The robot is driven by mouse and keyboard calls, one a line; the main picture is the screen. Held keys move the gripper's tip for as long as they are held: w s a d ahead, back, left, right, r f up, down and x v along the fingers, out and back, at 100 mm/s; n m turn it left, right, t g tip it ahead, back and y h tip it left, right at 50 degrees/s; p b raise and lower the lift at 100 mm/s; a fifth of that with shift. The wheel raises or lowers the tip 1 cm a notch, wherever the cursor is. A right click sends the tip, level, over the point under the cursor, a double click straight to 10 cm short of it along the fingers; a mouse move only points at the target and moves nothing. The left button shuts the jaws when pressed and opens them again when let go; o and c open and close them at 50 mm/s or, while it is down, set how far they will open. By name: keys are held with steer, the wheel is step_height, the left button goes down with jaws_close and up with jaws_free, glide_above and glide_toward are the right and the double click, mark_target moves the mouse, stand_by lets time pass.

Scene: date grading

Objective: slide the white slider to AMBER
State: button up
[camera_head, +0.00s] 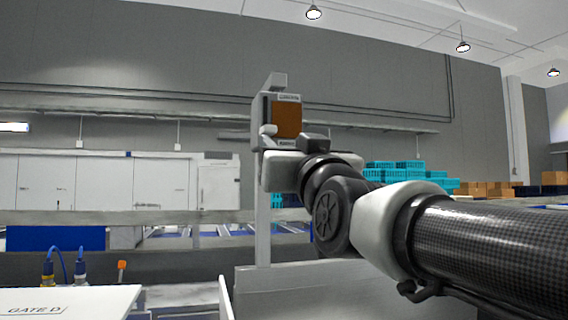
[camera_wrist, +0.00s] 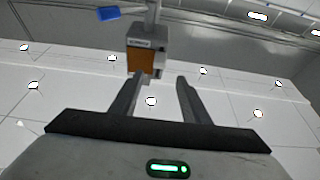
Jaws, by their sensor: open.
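A pale upright box (camera_head: 262,115) with an amber-brown panel (camera_head: 287,120) stands ahead in the head view. A dark vertical slot runs along its left side, and a white knob (camera_head: 268,131), which looks like the slider, sits low on that side. The box (camera_wrist: 133,35) also shows in the wrist view, with the amber panel facing me; I cannot make out the slider there. My gripper (camera_wrist: 161,77) is open and empty. Its left fingertip overlaps the box's lower edge in the wrist view; contact cannot be told. The fingers are not clear in the head view.
Turquoise crates (camera_head: 398,172) and brown cartons (camera_head: 487,188) stand at the back right. A white board marked GATE D (camera_head: 60,303) is at the lower left, with blue-capped fittings (camera_head: 64,268) behind it. A grey post (camera_head: 263,230) stands below the box.

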steer(key=v, duration=0.4)
steer(key=shift+f+b, duration=0.1)
steer(key=shift+b, duration=0.2)
